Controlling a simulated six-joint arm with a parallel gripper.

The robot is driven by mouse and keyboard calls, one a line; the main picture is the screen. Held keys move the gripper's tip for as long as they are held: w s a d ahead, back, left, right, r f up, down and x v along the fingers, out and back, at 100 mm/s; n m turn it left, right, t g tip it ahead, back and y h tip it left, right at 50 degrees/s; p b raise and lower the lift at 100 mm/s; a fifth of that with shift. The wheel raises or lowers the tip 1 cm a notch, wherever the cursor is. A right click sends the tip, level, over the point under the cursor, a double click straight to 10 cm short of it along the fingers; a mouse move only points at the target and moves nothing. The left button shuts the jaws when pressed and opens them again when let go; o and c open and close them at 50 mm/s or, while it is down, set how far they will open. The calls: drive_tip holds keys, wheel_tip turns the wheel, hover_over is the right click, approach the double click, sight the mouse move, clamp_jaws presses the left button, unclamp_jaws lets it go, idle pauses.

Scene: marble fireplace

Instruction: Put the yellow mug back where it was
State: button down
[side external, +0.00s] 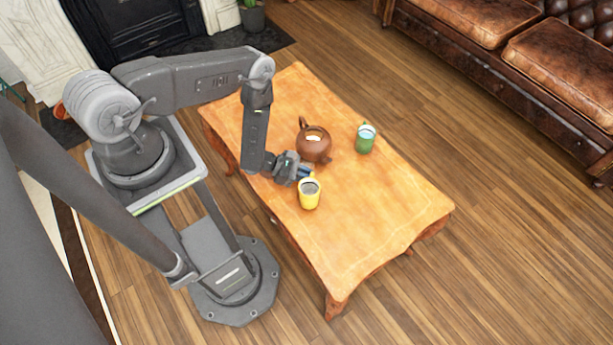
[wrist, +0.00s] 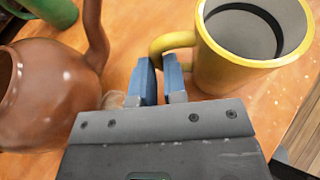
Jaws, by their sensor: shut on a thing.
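The yellow mug (side external: 309,196) is upright at the near long edge of the wooden table, and it also shows in the wrist view (wrist: 225,70). Its inside looks grey and empty. My gripper (side external: 302,172) is shut on the mug's handle (wrist: 172,42), with the blue fingertips (wrist: 160,78) close together around it. I cannot tell whether the mug's base touches the table or hangs just above it.
A brown teapot (side external: 314,146) stands just beyond the mug, close to my gripper, and fills the left of the wrist view (wrist: 48,90). A green mug (side external: 365,140) stands beyond the teapot. The table's right part (side external: 385,220) is clear. A leather sofa (side external: 480,60) is across the floor.

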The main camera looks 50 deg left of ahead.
drive_tip(key=shift+f, duration=0.4)
drive_tip(key=c, duration=1.2)
unclamp_jaws()
drive_tip(key=shift+f, duration=0.15)
